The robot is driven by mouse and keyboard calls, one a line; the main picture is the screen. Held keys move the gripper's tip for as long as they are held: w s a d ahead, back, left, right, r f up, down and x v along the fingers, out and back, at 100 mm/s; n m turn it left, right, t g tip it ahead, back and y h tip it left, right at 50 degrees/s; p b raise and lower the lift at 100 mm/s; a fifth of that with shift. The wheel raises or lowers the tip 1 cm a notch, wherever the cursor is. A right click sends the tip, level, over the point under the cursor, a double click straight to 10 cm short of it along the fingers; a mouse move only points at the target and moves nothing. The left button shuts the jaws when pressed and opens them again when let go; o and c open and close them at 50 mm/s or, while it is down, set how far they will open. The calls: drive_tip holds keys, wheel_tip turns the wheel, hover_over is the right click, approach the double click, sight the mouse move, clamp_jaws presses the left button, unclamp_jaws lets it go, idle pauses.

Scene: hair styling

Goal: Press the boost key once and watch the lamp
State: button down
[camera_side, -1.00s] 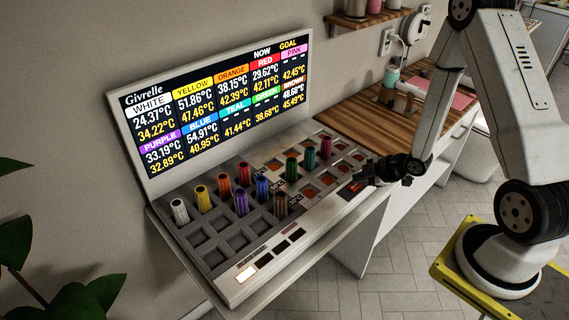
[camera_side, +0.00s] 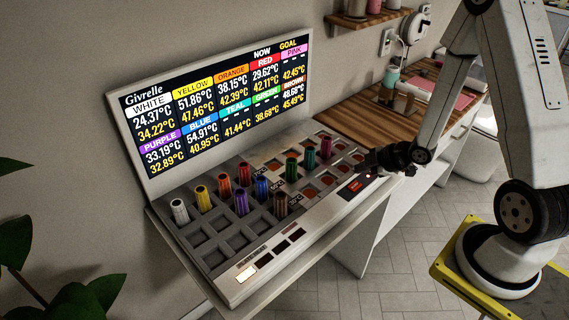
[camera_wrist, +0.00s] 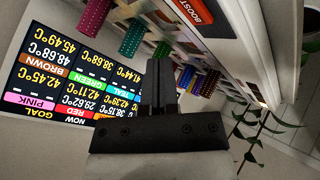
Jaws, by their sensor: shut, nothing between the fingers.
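The red boost key (camera_side: 357,184) is on the right front of the grey curler station (camera_side: 200,285). It also shows at the top edge of the wrist view (camera_wrist: 194,9), its "BOOST" lettering readable. My gripper (camera_side: 364,162) is shut and empty, above and just behind the key in the side view, apart from it. In the wrist view its closed black fingers (camera_wrist: 159,76) point toward the station. A row of small windows lies on the station's front left; the leftmost, a lamp (camera_side: 246,273), glows pale cream and the others are dark.
Several coloured rollers, such as the purple one (camera_side: 241,203), stand in the slots behind the front strip. A display (camera_side: 215,105) lists temperatures by colour. A wooden counter (camera_side: 350,117) is behind on the right. A plant (camera_side: 85,300) is at the lower left.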

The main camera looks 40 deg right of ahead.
sight(355, 188)
drive_tip(key=shift+r, duration=1.35)
drive_tip(key=s+a+r+m+g+h, duration=0.1)
drive_tip(key=s+a+r+m+g, duration=0.5)
drive_tip(key=a+m, duration=0.5)
wheel_tip(355, 188, up, 2)
drive_tip(key=shift+s+a+r+h, duration=0.1)
drive_tip(key=shift+s+a+h, duration=0.3)
drive_tip(key=shift+s+a, duration=0.25)
drive_tip(key=shift+w, duration=0.15)
idle(0.4)
